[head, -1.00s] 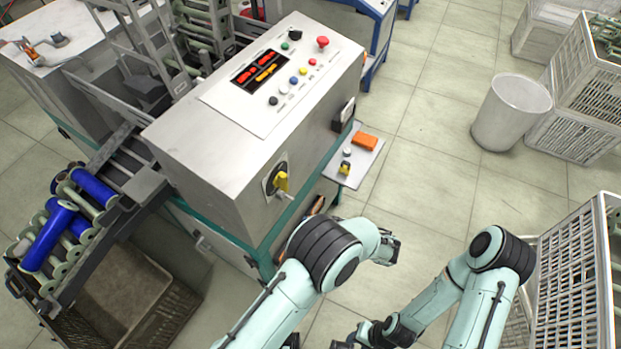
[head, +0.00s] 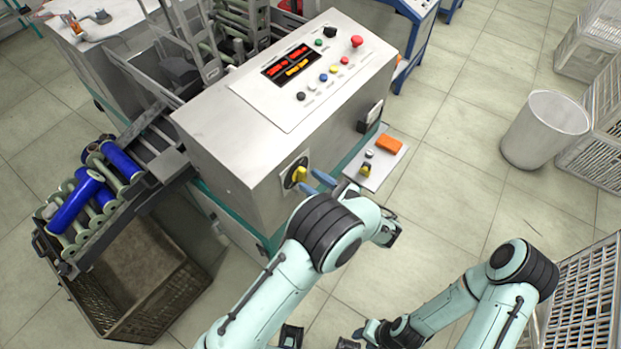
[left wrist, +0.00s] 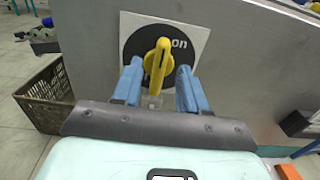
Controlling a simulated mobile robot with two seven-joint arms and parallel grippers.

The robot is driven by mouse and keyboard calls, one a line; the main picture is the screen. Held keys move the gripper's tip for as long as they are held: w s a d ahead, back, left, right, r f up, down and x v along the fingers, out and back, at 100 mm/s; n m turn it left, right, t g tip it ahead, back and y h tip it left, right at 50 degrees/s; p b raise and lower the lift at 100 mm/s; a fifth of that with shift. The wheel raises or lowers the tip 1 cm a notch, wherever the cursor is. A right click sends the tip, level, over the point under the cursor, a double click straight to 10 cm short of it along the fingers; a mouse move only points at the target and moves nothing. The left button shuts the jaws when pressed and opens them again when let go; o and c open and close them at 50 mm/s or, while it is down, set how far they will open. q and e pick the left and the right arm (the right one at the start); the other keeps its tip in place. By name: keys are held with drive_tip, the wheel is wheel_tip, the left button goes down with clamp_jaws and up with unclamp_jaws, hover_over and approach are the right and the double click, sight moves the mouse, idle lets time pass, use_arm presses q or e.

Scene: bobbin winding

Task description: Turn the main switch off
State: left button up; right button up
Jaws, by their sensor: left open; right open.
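The main switch is a yellow knob (left wrist: 158,66) on a black round plate (left wrist: 185,50) with the word "on" showing at upper right. In the left wrist view the knob stands upright. In the head view the knob (head: 299,174) sits on the front of the grey machine (head: 240,160). My left gripper (left wrist: 160,88) is open, its two blue fingers on either side of the knob with gaps visible. In the head view my left gripper (head: 322,182) reaches the switch from the right. My right gripper (head: 350,342) is low at the bottom edge, partly seen, its fingertips not clear.
A small shelf (head: 378,180) with an orange block (head: 389,145) juts out right of the switch. A control panel (head: 290,100) with buttons tops the machine. A brown crate (head: 140,305) stands at lower left, a white bin (head: 540,130) at right. Floor between is clear.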

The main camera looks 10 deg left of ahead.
use_arm(q)
drive_tip(key=shift+w+a, duration=0.3)
drive_tip(key=shift+a, duration=0.3)
clamp_jaws()
